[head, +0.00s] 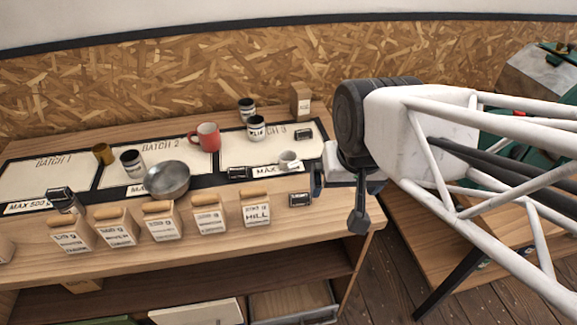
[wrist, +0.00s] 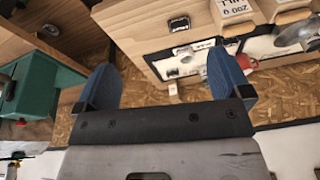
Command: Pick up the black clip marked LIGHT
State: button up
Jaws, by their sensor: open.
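Several black clips lie about the bench, and their markings are too small to read, so I cannot tell which says LIGHT. One clip (head: 300,199) lies on bare wood right of the HILL bag; a clip (wrist: 178,23) also lies on bare wood in the wrist view. Another clip (head: 303,134) is on the Batch 3 panel's right side, one (head: 238,174) on its front border, and one (head: 60,194) at the left by a dark tin. My gripper (wrist: 163,78) is open and empty, with blue fingers apart, near the bench's right end.
A row of paper bags (head: 257,210) stands along the front. A metal bowl (head: 168,179), red mug (head: 205,137), small white cup (head: 288,160) and several tins stand behind. Bare wood shows around the front-right clip. A lower table with green equipment is at the right.

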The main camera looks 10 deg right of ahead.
jog(key=w+a+f+m+t+y, duration=0.1)
jog(key=w+a+f+m+t, duration=0.2)
jog(key=f+m, duration=0.35)
jog(key=w+a+f+m+t+y, duration=0.1)
jog(key=w+a+f+m+t, duration=0.15)
jog(key=m, duration=0.75)
jog(key=m+t+h, duration=0.3)
jog(key=m+t, duration=0.1)
jog(key=m, duration=1.3)
send_near(301, 200)
jog(key=shift+w+a+r, duration=0.15)
jog(key=shift+w+a, duration=0.2)
jog(key=shift+w, duration=0.2)
jog(key=shift+d+f+m+t, duration=0.25)
jog(key=shift+f+m+t, duration=0.2)
jog(key=shift+f+m, duration=0.45)
jog(key=shift+w+r, duration=0.1)
jog(key=shift+r, duration=0.1)
jog(key=shift+x, duration=1.3)
